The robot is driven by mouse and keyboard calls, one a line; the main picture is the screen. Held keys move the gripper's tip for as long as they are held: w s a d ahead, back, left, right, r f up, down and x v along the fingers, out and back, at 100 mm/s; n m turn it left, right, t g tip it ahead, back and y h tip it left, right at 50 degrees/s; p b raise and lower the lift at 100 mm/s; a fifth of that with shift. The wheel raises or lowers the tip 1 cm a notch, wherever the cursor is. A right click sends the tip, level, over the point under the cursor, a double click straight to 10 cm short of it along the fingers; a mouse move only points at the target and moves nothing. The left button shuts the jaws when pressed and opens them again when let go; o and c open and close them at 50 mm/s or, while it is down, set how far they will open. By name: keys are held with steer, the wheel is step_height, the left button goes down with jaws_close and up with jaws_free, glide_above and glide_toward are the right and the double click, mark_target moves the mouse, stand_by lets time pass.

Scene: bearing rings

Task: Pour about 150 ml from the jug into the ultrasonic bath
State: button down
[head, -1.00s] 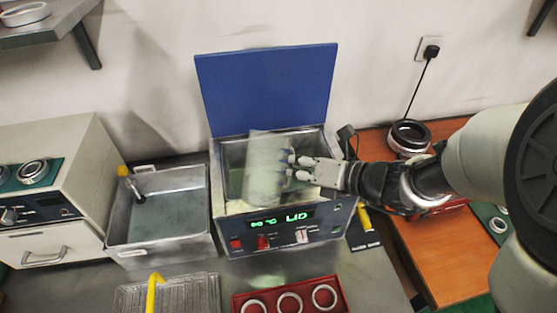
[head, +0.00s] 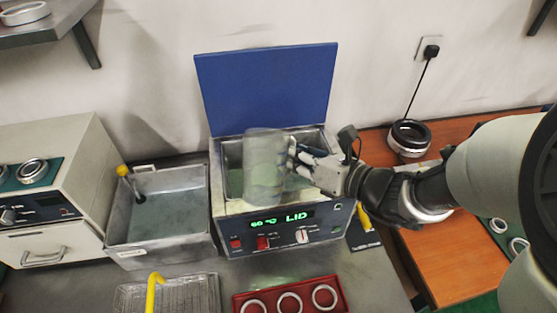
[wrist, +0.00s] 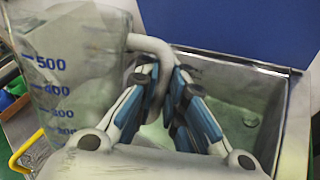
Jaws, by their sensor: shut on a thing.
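The clear jug (head: 264,165) hangs over the left part of the ultrasonic bath's open tank, roughly upright in the head view. My gripper (head: 292,157) is shut on its handle (wrist: 150,45), to the right of the jug's body. In the wrist view the jug (wrist: 72,65) shows blue marks from 200 to 500; I cannot make out its liquid level. The ultrasonic bath (head: 325,229) has its blue lid (head: 267,85) raised behind, and its green display reads "LID". The tank's inside (wrist: 245,110) looks greenish; its liquid level is unclear.
A steel basin (head: 160,240) with liquid stands left of the bath. A wire basket (head: 190,296) with a yellow handle and a red tray (head: 243,300) of rings lie in front. A dark round device (head: 409,138) stands on the wooden table at right.

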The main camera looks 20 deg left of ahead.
steer(key=shift+s+n+t+y, duration=0.25)
steer(key=shift+n+t+y, duration=0.05)
steer(key=shift+n, duration=0.2)
steer(key=shift+s+r+n+t+y, duration=0.2)
steer(key=shift+r+n+t+y, duration=0.15)
steer(key=shift+r+n, duration=0.3)
steer(key=shift+s+r+n+t+y, duration=0.4)
steer(key=shift+n+y, duration=0.15)
steer(key=shift+n, duration=0.4)
